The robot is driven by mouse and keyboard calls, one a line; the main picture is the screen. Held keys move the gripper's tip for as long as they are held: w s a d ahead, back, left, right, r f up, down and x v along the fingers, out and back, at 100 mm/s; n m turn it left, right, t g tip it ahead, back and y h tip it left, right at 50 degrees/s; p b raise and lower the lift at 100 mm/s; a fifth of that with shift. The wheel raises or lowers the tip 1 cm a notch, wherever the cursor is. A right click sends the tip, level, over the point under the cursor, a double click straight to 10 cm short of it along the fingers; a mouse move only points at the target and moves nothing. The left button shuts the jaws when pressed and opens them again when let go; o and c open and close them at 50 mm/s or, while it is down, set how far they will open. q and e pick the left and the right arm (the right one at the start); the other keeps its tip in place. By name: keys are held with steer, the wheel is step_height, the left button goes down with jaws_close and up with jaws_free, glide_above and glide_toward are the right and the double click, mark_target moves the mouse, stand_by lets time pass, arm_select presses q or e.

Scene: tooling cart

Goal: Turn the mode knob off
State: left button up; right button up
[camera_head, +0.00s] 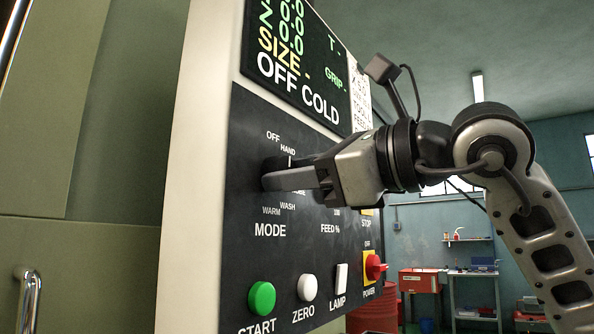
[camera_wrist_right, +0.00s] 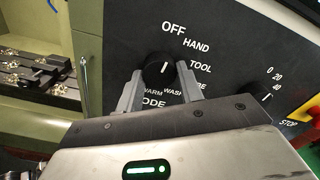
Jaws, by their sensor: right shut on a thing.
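The mode knob (camera_wrist_right: 157,74) is a round black knob with a white line on the dark control panel (camera_head: 240,225). My right gripper (camera_wrist_right: 159,82) is shut on it, with one finger on each side. In the head view the right gripper (camera_head: 288,178) reaches in from the right and hides most of the knob. The display (camera_head: 300,70) above reads "OFF COLD". My left gripper is not in view.
Below the knob are a green START button (camera_head: 262,299), a white ZERO button (camera_head: 307,287), a LAMP switch (camera_head: 341,275) and a red POWER switch (camera_head: 374,267). A feed knob (camera_wrist_right: 259,92) is beside the gripper. A door handle (camera_head: 29,300) stands at left.

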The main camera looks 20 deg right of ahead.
steer(key=shift+n, duration=0.6)
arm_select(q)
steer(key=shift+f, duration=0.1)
arm_select(e)
steer(key=o, duration=1)
steer(key=shift+d, duration=0.1)
arm_select(q)
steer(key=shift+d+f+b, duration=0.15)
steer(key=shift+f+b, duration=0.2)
steer(key=shift+b, duration=0.9)
arm_select(e)
steer(key=v, duration=1.6)
